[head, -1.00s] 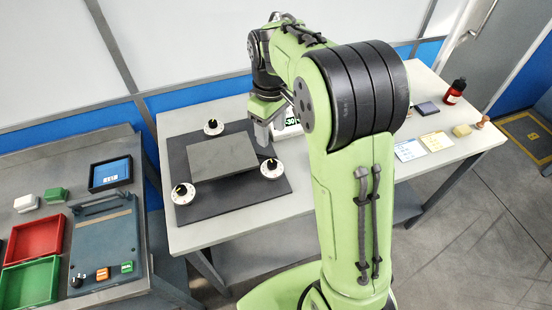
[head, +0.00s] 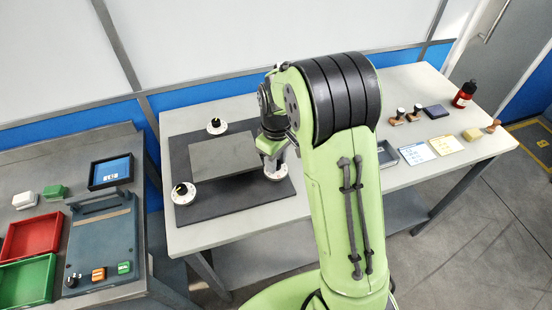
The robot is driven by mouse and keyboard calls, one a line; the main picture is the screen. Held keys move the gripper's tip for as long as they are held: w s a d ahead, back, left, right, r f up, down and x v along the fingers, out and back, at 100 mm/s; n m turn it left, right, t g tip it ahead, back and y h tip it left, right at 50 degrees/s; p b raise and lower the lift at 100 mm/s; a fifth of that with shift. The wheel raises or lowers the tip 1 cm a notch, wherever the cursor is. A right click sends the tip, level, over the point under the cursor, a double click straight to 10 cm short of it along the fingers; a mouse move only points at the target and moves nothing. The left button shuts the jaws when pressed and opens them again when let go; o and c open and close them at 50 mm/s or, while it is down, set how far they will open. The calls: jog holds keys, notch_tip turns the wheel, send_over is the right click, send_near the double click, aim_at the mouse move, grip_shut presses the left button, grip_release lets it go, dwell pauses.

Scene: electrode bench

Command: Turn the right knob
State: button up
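The right knob's white dial (head: 281,174) lies at the right edge of the dark mat, beside a flat grey plate (head: 224,158). My gripper (head: 270,168) points down over this dial and hides the knob itself. I cannot tell whether its fingers touch the knob or how far apart they are. Two other black knobs on white dials show: one at the back (head: 215,125) and one at the front left (head: 182,193).
The dark mat (head: 225,208) lies on a pale table. To the right are a dark tray (head: 387,155), papers (head: 416,153), stamps (head: 397,117) and a red bottle (head: 464,94). A left bench holds red (head: 33,238) and green (head: 25,285) trays and a control box (head: 100,245).

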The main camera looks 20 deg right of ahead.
grip_shut()
jog(key=shift+m, duration=0.3)
jog(key=shift+m+p, duration=0.4)
jog(key=shift+m, duration=2.2)
jog(key=o, duration=0.5)
grip_release()
